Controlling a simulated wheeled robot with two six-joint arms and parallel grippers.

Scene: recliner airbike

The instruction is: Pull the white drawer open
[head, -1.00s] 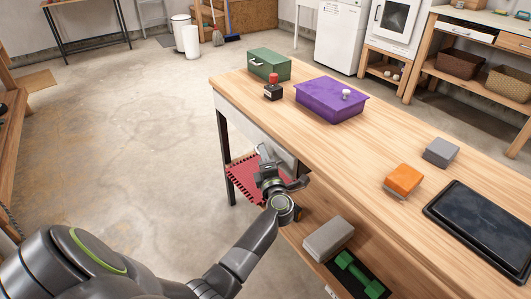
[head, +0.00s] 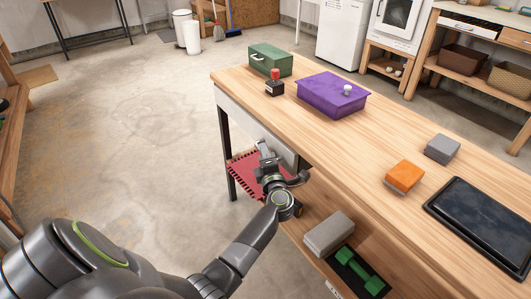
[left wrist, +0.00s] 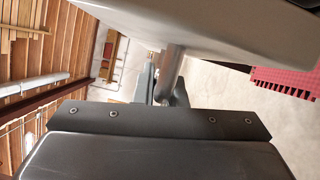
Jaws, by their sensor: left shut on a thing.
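The white drawer (head: 284,153) is set under the near edge of the wooden workbench top, and I cannot tell how far out it stands. In the left wrist view its pale front (left wrist: 200,22) fills the top, with a grey bar handle (left wrist: 171,72) below it. My left gripper (head: 266,157) is at the drawer front, shut on the handle; in the left wrist view the fingers (left wrist: 163,90) meet around the bar, partly hidden by the gripper body. My right gripper is not in view.
On the workbench (head: 385,145) are a green box (head: 270,60), a red-topped device (head: 275,85), a purple box (head: 333,95), an orange block (head: 404,176), a grey block (head: 442,148) and a black tray (head: 485,225). A red mat (head: 245,175) lies below the drawer. Floor at left is open.

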